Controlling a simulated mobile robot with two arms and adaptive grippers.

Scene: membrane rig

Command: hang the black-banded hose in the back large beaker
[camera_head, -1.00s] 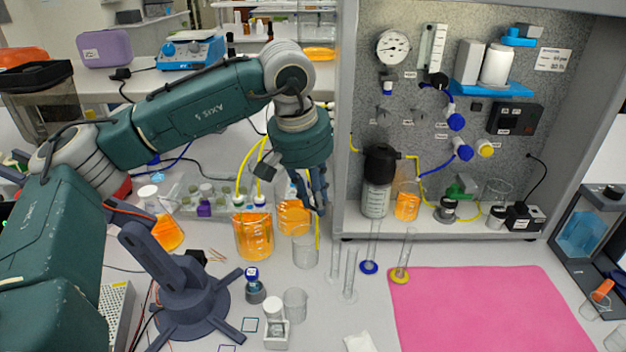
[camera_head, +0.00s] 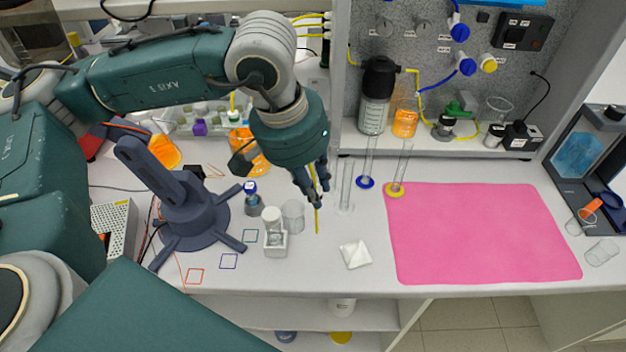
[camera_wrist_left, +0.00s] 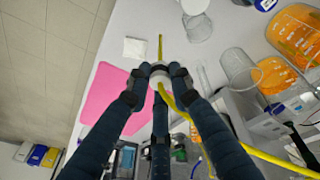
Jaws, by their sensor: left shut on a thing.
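My left gripper (camera_head: 318,198) is shut on a yellow hose (camera_head: 317,222), whose short free end points down in front of the fingertips. In the left wrist view the fingertips (camera_wrist_left: 159,76) close around the hose, and its end (camera_wrist_left: 160,46) sticks out beyond them. The hose's other length (camera_wrist_left: 270,157) runs off to the right. No black band can be made out. A clear large beaker (camera_wrist_left: 240,72) stands apart beside the gripper; my gripper covers it in the head view. Two orange-filled beakers (camera_wrist_left: 280,82) (camera_wrist_left: 298,35) stand beyond it. My right gripper is out of view.
A small clear beaker (camera_head: 293,215) and a white-capped bottle in a holder (camera_head: 275,240) stand left of the hose end. Glass cylinders (camera_head: 346,188) stand to its right. A white wipe (camera_head: 355,254) lies in front.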

